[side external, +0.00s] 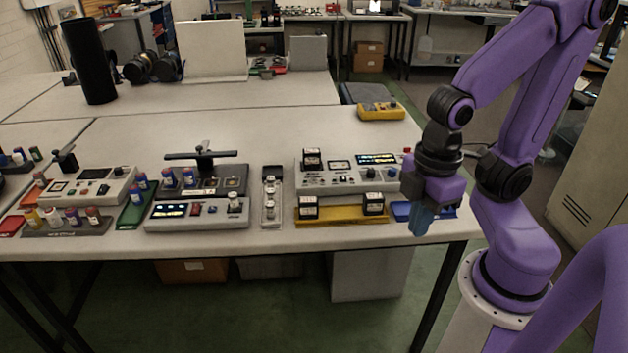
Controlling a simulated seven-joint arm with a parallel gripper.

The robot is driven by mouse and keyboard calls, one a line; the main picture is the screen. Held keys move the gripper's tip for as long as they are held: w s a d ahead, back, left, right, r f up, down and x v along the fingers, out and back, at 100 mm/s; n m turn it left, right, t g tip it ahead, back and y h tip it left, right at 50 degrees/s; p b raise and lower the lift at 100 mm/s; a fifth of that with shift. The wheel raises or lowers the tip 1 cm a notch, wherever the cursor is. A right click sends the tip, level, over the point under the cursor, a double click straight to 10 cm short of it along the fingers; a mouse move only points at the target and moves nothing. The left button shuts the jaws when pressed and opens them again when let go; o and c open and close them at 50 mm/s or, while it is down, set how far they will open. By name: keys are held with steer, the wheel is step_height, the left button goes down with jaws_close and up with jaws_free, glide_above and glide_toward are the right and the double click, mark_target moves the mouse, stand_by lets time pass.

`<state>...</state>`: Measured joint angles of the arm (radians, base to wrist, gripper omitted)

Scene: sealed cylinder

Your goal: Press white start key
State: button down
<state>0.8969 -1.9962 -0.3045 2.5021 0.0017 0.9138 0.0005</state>
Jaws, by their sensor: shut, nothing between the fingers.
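Three bench instruments stand on the table: a left one (88,187), a middle one (180,222) with a lit display (169,211) and a red key (195,210), and a right one (345,183) with a lit display (377,159) and a row of small knobs and keys. The keys are too small to tell which is the white start key.
A yellow rack (340,216) with black-and-white cubes lies before the right instrument. A narrow tray (271,205) with small cylinders stands left of it. A rack of coloured vials (66,227) is at far left. A yellow box (381,112) sits behind. The table's middle back is clear.

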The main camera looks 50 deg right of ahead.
steer(key=shift+w, duration=0.1)
steer(key=w+a+f+m+t+y, duration=0.1)
steer(key=w+a+f+t, duration=0.1)
steer(key=w, duration=1)
steer(key=m+t+h, duration=0.2)
steer(key=m+t, duration=0.1)
steer(key=t, duration=0.4)
glide_above(316, 181)
step_height(316, 181, down, 7)
steer(key=shift+a+f, duration=0.1)
steer(key=shift+f, duration=0.1)
steer(key=shift+f, duration=4.25)
steer(key=shift+f, duration=0.1)
